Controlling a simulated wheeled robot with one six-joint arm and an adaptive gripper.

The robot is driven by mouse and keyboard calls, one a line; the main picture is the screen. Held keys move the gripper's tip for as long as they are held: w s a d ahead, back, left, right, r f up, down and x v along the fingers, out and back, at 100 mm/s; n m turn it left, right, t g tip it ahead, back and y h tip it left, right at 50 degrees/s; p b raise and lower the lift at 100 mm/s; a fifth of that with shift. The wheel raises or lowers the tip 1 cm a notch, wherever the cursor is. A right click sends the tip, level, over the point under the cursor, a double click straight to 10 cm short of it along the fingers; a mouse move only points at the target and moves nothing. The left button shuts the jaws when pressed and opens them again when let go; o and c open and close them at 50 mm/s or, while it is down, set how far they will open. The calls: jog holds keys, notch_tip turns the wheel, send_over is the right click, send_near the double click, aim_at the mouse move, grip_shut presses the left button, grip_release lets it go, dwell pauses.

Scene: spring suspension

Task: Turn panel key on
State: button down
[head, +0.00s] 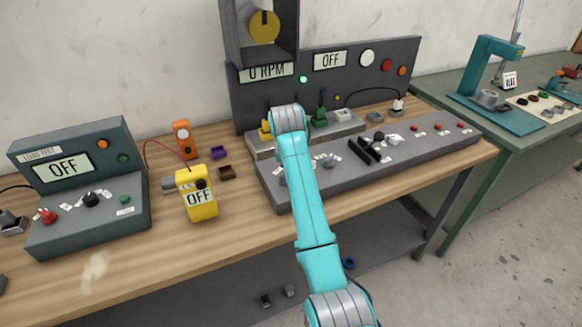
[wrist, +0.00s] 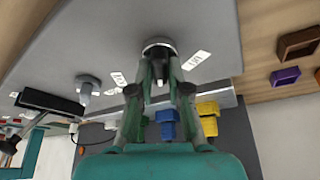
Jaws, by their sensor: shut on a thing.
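The panel key (wrist: 158,48) stands in a round metal collar on the sloped grey control panel (head: 440,147). In the wrist view, my gripper (wrist: 159,75) has its two fingers closed on the key from either side. Small white labels sit beside the collar; their words are too small to read surely. In the head view my own arm covers the gripper and most of the key. The upright back panel has a display reading OFF (head: 330,60), a display reading 0 RPM (head: 266,71) and a bright green lamp (head: 303,79).
Left on the wooden bench stand a yellow meter (head: 197,205) reading OFF and a grey-green test box (head: 85,205) reading OFF. Small purple (head: 219,152) and brown (head: 227,172) trays lie near the panel. Several knobs and a black slotted block (head: 364,151) rise from the panel right of my arm.

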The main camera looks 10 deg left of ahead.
dwell(0.5)
jog(key=c, duration=1.1)
grip_release()
jog(key=v, duration=1.2)
jog(key=shift+a, duration=0.1)
